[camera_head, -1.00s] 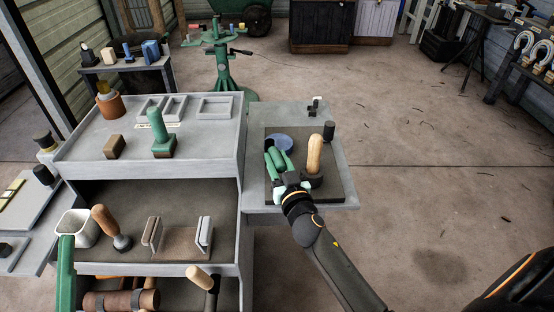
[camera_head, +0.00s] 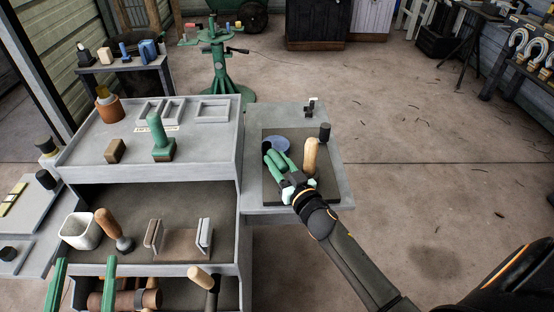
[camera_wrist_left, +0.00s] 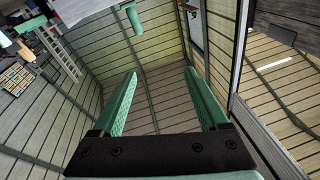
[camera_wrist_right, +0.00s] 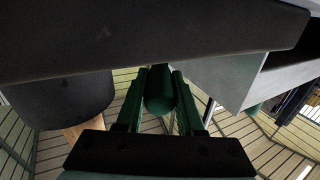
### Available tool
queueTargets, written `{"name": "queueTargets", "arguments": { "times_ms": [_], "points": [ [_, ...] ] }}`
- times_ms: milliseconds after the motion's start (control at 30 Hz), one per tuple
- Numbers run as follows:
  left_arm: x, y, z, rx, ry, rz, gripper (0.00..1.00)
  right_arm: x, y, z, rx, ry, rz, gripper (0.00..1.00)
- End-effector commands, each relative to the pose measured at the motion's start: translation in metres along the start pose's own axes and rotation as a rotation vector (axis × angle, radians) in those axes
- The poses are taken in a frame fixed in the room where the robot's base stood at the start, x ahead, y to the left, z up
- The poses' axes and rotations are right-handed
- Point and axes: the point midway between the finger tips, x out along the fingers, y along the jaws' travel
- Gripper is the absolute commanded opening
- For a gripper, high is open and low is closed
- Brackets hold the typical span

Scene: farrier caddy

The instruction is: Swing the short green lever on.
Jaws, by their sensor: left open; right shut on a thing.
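A short green lever (camera_head: 276,158) shows on a dark panel (camera_head: 278,197) on the grey side shelf, beside an upright wooden handle (camera_head: 311,156). My right gripper (camera_head: 274,164) is shut on it, with a green finger on either side. In the right wrist view the rounded green lever (camera_wrist_right: 160,92) sits between the fingers. Its lower end is hidden in the head view. My left gripper (camera_head: 83,265) is open and empty at the bottom left, in front of the caddy's lower shelf. Its spread fingers (camera_wrist_left: 160,85) show nothing between them in the left wrist view.
The caddy's top (camera_head: 210,135) holds a green upright handle (camera_head: 157,131) and trays. A white cup (camera_head: 80,232) is near the left gripper. The floor to the right is open.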

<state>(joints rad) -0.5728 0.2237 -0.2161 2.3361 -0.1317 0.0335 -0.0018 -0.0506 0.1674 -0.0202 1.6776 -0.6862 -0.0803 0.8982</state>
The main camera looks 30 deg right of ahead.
Motion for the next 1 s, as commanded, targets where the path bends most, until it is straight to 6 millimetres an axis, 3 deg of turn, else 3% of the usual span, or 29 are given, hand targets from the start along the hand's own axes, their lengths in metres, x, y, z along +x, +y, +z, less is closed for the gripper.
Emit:
{"name": "queueTargets", "arguments": {
  "times_ms": [200,233,467,767,900,1000],
  "points": [
    [0.0,0.0,0.0,0.0,0.001,0.0,0.77,0.001,0.0,-0.003,0.0,0.007,-0.002,0.0],
    [0.0,0.0,0.0,0.0,0.002,0.0,0.77,0.001,0.0,-0.003,0.0,0.007,-0.002,0.39],
    [0.0,0.0,0.0,0.0,0.002,0.0,0.77,0.001,0.0,-0.002,0.0,0.004,-0.001,0.65],
    [0.0,0.0,-0.001,0.0,0.002,0.0,0.77,-0.001,0.0,-0.001,0.001,0.002,0.0,0.67],
    [0.0,0.0,0.001,-0.006,-0.017,0.0,0.77,-0.012,0.0,0.0,0.003,0.0,0.001,0.67],
    [-0.003,0.003,0.023,-0.031,-0.099,-0.001,0.77,-0.028,0.0,-0.001,0.002,0.0,0.001,0.67]
  ]
}}
